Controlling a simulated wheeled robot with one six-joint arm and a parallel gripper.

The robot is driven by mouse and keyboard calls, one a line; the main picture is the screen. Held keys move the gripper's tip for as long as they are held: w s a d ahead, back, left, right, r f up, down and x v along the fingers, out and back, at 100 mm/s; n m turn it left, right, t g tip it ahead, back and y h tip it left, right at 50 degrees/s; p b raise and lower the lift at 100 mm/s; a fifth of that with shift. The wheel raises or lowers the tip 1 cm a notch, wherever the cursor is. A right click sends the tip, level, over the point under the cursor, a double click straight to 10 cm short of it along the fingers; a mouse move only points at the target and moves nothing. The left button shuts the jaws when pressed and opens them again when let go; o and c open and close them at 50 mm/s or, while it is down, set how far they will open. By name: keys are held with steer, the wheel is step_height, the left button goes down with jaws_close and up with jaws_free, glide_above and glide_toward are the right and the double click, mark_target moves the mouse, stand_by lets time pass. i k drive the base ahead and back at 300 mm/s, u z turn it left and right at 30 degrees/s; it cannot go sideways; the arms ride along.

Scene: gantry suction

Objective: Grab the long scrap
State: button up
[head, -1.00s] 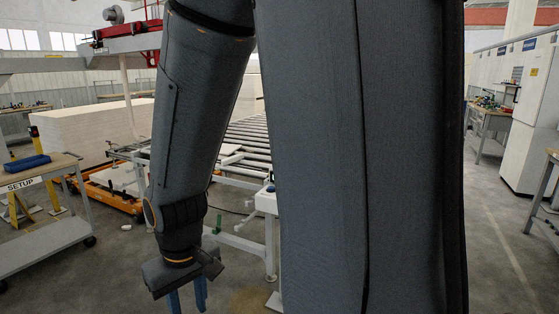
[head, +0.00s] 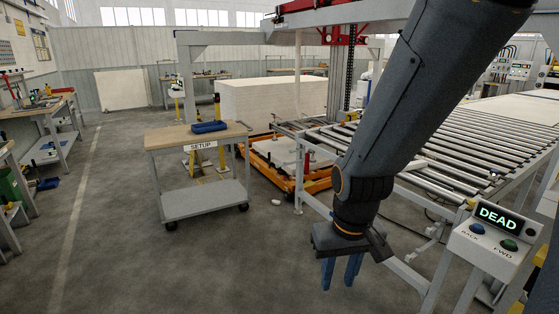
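No piece can be told for sure as the long scrap. A pale flat piece (head: 413,163) lies on the roller conveyor (head: 470,150), partly hidden behind my arm. A small white object (head: 276,202) lies on the floor in front of the orange lift table (head: 262,172). My gripper (head: 340,273) points down in front of the conveyor frame. Its two blue fingers stand apart with nothing seen between them, so it is open and empty.
A SETUP cart (head: 203,200) with a blue tray (head: 209,127) stands left of the lift table. A white board stack (head: 270,105) is behind. A control box (head: 492,235) reading DEAD stands at right. The floor at left is clear.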

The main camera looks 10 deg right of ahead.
mark_target(413, 165)
steer(key=i, duration=2.95)
steer(key=z, duration=1.75)
steer(key=i, duration=1)
